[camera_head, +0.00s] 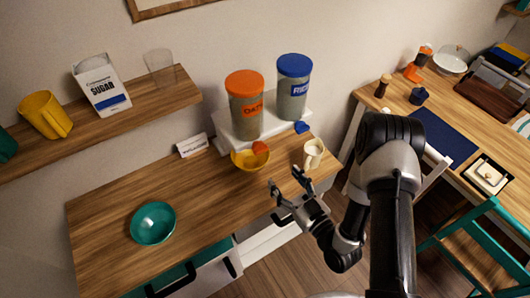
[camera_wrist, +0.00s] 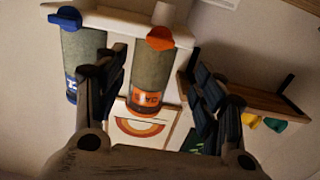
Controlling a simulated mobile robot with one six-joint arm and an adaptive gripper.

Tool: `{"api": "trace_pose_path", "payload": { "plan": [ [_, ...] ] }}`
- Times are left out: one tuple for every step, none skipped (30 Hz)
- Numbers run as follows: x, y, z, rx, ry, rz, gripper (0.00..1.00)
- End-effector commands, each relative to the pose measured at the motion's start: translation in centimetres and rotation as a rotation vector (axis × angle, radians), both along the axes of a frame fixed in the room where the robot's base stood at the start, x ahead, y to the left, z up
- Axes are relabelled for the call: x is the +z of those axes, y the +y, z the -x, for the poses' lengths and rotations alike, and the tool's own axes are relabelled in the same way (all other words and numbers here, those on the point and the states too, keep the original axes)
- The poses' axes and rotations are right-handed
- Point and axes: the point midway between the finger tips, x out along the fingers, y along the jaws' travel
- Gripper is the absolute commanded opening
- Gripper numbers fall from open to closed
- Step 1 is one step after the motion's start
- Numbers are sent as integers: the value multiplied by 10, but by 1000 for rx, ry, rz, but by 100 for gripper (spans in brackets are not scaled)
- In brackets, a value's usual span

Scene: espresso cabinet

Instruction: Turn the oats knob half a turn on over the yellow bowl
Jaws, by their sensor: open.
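The oats dispenser (camera_head: 246,110) has an orange lid and stands on a white stand at the back of the counter. Its orange oats knob (camera_head: 260,147) is at the front, just above the yellow bowl (camera_head: 249,163). The knob also shows in the wrist view (camera_wrist: 160,38), where the picture is upside down. My gripper (camera_head: 286,179) is open and empty, in front of and to the right of the bowl, apart from the knob. In the wrist view its fingers (camera_wrist: 160,78) stand wide on either side of the oats dispenser's image. The bowl is not visible there.
The rice dispenser (camera_head: 292,92) with its blue knob (camera_head: 301,127) stands right of the oats. A cream mug (camera_head: 313,153) is close to my gripper. A teal bowl (camera_head: 153,223) sits at the left. The counter's middle is clear. A wall shelf (camera_head: 150,104) is above left.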

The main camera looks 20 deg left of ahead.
Motion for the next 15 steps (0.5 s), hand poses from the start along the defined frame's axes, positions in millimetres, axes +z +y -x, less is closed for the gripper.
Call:
{"api": "trace_pose_path", "payload": {
  "plan": [
    [2,12,-6,7,-6,-2,63],
    [1,16,-11,6,-6,-2,63],
    [1,23,-17,6,-6,0,63],
    [1,28,-21,5,-5,-1,63],
    [2,33,-26,5,-6,-3,63],
    [1,40,-31,5,-4,0,63],
    [1,44,-36,4,-6,0,63],
    [1,49,-40,4,-4,-2,63],
    [2,56,-46,3,-5,-3,63],
    [1,60,-50,3,-4,-2,63],
    [1,65,-54,3,-4,0,63],
    [1,70,-58,2,-3,-2,63],
    [1,74,-62,2,-3,-2,63],
    [1,78,-65,1,-3,-2,63],
    [1,81,-68,1,-3,-2,63]
  ]
}}
